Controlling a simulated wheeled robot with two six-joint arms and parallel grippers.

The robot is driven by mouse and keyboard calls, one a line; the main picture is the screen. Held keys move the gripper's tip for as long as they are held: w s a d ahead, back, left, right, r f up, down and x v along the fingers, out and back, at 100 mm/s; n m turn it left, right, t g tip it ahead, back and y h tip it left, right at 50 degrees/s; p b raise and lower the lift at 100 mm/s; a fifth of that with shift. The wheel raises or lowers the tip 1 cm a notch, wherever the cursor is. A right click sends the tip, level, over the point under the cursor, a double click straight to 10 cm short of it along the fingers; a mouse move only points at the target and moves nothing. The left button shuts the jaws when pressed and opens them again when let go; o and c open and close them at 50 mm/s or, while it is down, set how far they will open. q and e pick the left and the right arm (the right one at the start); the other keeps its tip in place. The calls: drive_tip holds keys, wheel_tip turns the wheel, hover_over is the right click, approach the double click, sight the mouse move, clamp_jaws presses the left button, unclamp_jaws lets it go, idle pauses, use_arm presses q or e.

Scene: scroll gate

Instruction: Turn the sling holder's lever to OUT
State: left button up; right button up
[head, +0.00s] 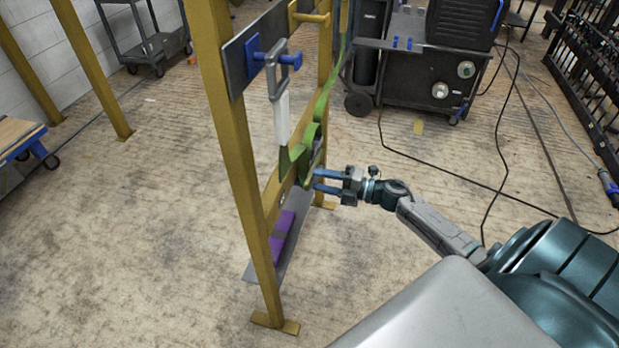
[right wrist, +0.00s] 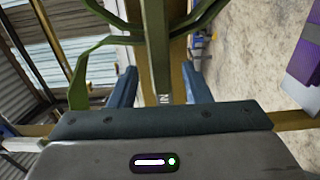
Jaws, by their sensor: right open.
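A green sling (head: 322,105) hangs on the yellow frame (head: 226,140) and loops at the yellow crossbar in front of my right gripper. In the right wrist view, olive-green straps (right wrist: 152,40) cross above and between the fingers. My right gripper (head: 317,181) is open, with its blue fingertips close beside the sling loop and crossbar. In the right wrist view the gripper (right wrist: 161,88) has a yellow bar and a small metallic piece between its fingers. I cannot tell whether they touch. The lever and its OUT mark cannot be made out clearly. My left gripper is not in view.
A dark plate with a blue T-shaped peg (head: 274,62) holds a grey shackle with a white body (head: 282,118). A purple block (head: 283,226) lies on a low grey shelf (head: 268,262). A black machine cart (head: 425,75) stands behind.

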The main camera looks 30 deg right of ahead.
sight(310, 178)
drive_tip(key=shift+x, duration=1.85)
clamp_jaws()
